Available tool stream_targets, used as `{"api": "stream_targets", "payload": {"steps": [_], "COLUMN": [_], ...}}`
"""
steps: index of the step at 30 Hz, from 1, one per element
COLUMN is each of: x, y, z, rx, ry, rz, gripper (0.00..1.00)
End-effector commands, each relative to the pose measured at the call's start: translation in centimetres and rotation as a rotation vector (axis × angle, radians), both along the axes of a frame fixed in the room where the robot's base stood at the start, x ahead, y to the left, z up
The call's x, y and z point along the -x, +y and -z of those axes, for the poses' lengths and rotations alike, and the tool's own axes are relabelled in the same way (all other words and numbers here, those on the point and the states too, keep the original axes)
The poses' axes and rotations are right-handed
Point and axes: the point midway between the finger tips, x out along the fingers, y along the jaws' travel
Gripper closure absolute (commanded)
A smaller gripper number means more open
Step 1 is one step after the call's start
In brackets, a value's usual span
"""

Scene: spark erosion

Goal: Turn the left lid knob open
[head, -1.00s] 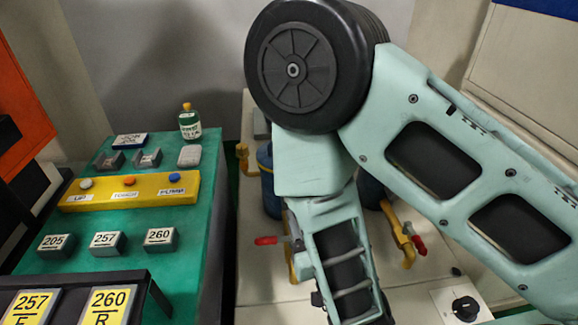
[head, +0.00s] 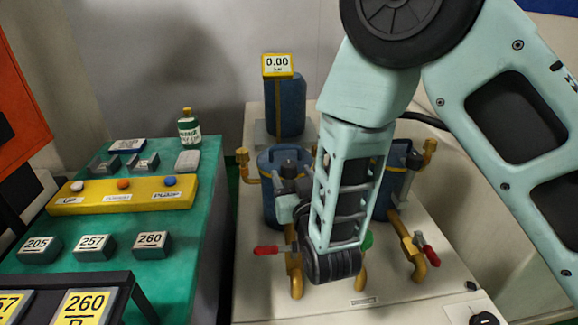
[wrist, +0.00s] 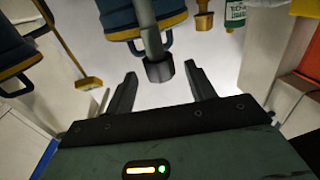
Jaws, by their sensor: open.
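Two blue tanks stand on the cream machine top, a left one (head: 269,207) and a right one (head: 398,161), partly hidden behind my arm. In the wrist view, which looks upside down, the left tank (wrist: 118,18) is at the top. Its lid knob, a dark cap on a grey stem (wrist: 158,71), appears between the tips of my gripper (wrist: 162,80). The fingers are spread apart with a gap on both sides of the knob, and I cannot tell how deep it sits between them. In the head view my gripper is at the left tank, and its fingers are hard to make out.
Yellow pipes with red handles (head: 267,250) stand before the tanks. A taller blue column (head: 285,108) with a 0.00 display (head: 277,65) is behind. The green bench (head: 184,258) at left holds a yellow button panel (head: 122,196), labelled blocks and a bottle (head: 189,130).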

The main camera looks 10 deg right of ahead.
Motion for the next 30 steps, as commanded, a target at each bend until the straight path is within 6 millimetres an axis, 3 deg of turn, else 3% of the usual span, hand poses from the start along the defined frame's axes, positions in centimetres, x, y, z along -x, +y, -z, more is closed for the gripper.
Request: {"api": "stream_targets", "payload": {"steps": [7, 18, 23, 30], "x": [-3.0, -3.5, -3.5, -3.5], "y": [0.5, 0.5, 0.5, 0.5], "z": [-0.1, 0.0, 0.0, 0.1], "rx": [0.000, 0.000, 0.000, 0.000], "ry": [-0.001, 0.000, 0.000, 0.000], "rz": [0.001, 0.000, 0.001, -0.007], "gripper": [0.45, 0.45, 0.87, 0.89]}}
